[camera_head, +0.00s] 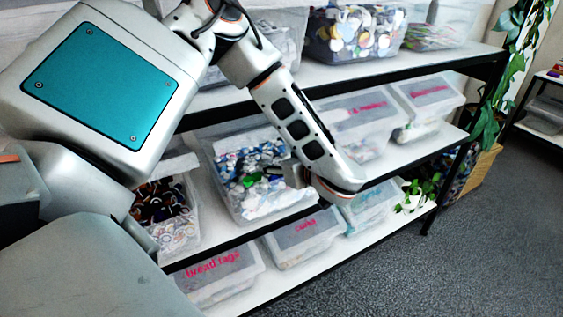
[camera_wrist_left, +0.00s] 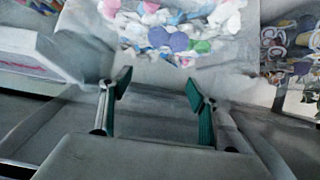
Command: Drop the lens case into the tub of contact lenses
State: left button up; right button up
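The clear tub of contact lenses (camera_head: 222,190) stands on the middle shelf, open and full of white, blue and green lens cases. In the left wrist view the tub (camera_wrist_left: 150,70) is just beyond my fingers, with white, pink, purple and green pieces inside. My left gripper (camera_wrist_left: 158,90) is open and nothing shows between its fingers. In the head view my left gripper (camera_head: 298,177) is at the tub's right front side, mostly hidden by its own wrist. I cannot pick out one particular lens case among the pieces. My right gripper is not in view.
An open tub of dark and white discs (camera_head: 165,232) stands left of the lens tub. Lidded tubs (camera_head: 362,115) stand to its right. The lower shelf holds lidded tubs, one labelled bread tags (camera_head: 212,272). The upper shelf (camera_head: 330,78) overhangs above.

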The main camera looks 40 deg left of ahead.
pick_arm(q)
jog(key=v, duration=1.2)
dwell(0.7)
